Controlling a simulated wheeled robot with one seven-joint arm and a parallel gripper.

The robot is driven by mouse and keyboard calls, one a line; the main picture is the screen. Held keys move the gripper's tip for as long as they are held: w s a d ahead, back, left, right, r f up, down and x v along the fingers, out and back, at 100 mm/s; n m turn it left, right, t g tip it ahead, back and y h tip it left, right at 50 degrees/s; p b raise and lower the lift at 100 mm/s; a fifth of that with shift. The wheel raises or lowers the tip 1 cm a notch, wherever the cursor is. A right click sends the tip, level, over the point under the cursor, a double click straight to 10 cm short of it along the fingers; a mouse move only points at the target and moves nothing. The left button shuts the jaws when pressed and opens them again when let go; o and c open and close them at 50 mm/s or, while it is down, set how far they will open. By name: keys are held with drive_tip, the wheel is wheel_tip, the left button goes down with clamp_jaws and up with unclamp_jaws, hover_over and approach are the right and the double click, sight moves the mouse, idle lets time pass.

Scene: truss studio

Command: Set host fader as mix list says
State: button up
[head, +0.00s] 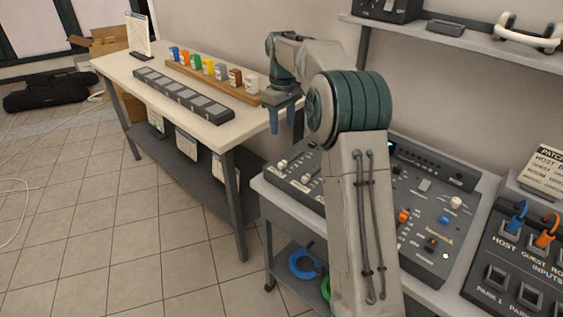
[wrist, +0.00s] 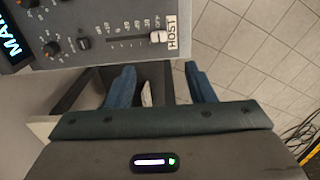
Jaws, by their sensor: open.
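The mixer (head: 428,225) sits on the grey desk, partly hidden behind my arm. In the wrist view, the host fader's white cap (wrist: 158,37) is at the right end of its slot, by the OFF mark and the HOST label (wrist: 172,33). White fader caps (head: 282,164) also show at the mixer's left in the head view; I cannot tell which is the host's. My gripper (head: 286,118) points down above the mixer's left edge. In the wrist view, my gripper (wrist: 160,86) is open and empty, its fingers just beyond the panel edge. No readable mix list shows.
A patch card (head: 543,168) and patch panel (head: 520,262) stand right of the mixer. The left table (head: 205,133) holds a rack of coloured pots (head: 222,72) and a standing sheet (head: 140,33). A shelf (head: 450,40) overhangs behind. The tiled floor at left is mostly clear.

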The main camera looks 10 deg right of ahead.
sight(283, 162)
wheel_tip(283, 162, down, 14)
drive_tip(key=shift+w+f, duration=0.1)
idle(0.5)
